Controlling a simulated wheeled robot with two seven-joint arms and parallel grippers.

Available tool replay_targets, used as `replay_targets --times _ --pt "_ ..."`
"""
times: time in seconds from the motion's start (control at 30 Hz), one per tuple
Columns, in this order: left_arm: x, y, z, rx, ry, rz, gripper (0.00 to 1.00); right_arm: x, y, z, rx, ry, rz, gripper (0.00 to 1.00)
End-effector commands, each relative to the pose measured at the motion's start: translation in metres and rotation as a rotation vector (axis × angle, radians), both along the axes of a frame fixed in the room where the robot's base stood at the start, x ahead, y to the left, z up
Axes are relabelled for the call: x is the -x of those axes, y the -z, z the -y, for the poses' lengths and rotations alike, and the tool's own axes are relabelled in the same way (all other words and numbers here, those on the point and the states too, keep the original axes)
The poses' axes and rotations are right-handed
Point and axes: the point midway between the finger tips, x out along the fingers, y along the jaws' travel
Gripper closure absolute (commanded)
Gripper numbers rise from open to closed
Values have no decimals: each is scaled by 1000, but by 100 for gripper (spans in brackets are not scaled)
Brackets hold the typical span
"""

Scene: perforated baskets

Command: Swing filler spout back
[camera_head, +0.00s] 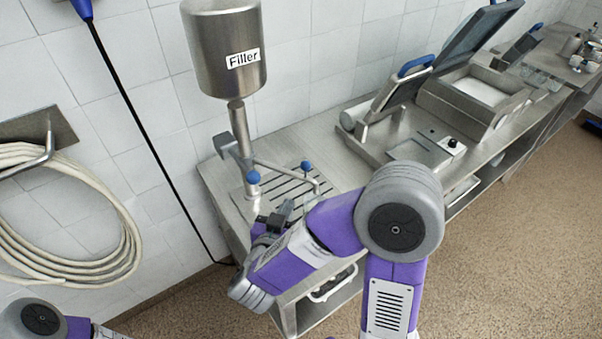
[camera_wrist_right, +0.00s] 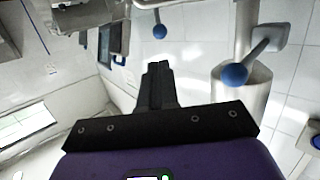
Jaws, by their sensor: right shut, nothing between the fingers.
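The filler is a steel tank (camera_head: 222,72) labelled "Filler" on an upright pipe (camera_head: 240,130) at the counter's left end. A thin spout arm (camera_head: 285,170) reaches right from the pipe over a slatted drain grate, with a blue ball knob (camera_head: 306,166) near its end. A second blue knob (camera_head: 253,177) sits at the pipe's lower part. My right gripper (camera_head: 283,212) is shut and empty, in front of the pipe and below the knobs. In the right wrist view its closed fingers (camera_wrist_right: 157,70) point between a near blue knob (camera_wrist_right: 235,75) and a farther one (camera_wrist_right: 160,31), apart from both.
A steel counter (camera_head: 322,135) runs right along the tiled wall, with a lidded sealing machine (camera_head: 475,95) and a smaller device with a blue handle (camera_head: 400,90). A coiled hose (camera_head: 75,270) hangs on the left wall. A black cable hangs left of the filler.

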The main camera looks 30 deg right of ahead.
Motion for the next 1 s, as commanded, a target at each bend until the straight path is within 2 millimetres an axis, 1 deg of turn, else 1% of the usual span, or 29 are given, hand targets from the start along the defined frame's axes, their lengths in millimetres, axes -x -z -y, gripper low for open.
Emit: replay_targets --times 0.03,0.33,0.43,0.7,0.87,1.0 --pt "0 -9 0 0 0 0 100 -2 -3 2 2 1 -4 100" --pt "0 -44 0 0 0 0 100 -16 1 17 -1 1 -6 100" --pt "0 -41 0 0 0 1 100 -33 9 35 -3 6 -2 100" --pt "0 -46 0 0 0 0 100 -72 20 73 -2 3 -1 100" --pt "0 -49 0 0 0 0 100 -87 24 87 -1 0 -1 100" --pt "0 -50 0 0 0 0 100 -94 25 92 -1 -2 0 100"
